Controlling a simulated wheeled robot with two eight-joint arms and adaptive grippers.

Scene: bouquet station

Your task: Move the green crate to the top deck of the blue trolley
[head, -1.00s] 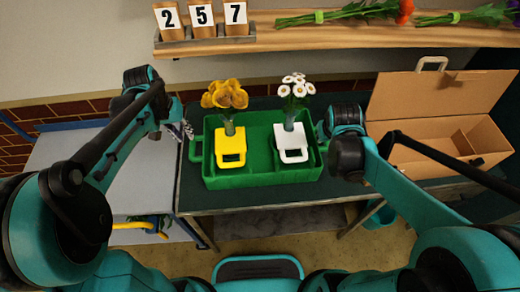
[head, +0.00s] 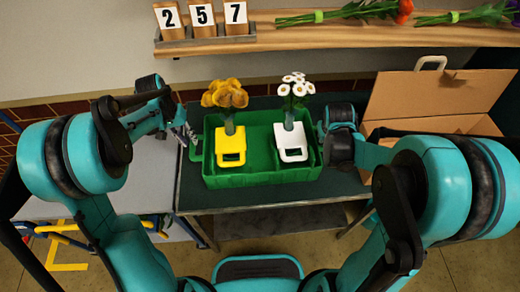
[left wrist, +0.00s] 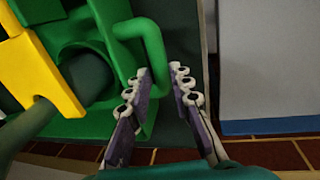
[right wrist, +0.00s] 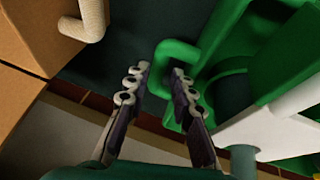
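The green crate (head: 262,180) stands on a dark green table, with a loop handle at each end. It holds a yellow holder (head: 230,142) with yellow flowers and a white holder (head: 291,137) with white daisies. My left gripper (left wrist: 158,85) is open, its fingertips on either side of the crate's left handle (left wrist: 154,42). My right gripper (right wrist: 158,78) is open at the right handle (right wrist: 172,52), one finger overlapping the loop; in the head view my wrist hides its fingers. The blue trolley, left of the table, shows its pale grey top deck (head: 40,208), partly covered by my left arm.
An open cardboard box (head: 430,98) stands right of the crate. A wooden shelf (head: 330,38) behind carries number blocks (head: 202,16) and cut flowers (head: 355,14). Yellow items (head: 62,250) show low by the trolley. The visible part of its top deck is bare.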

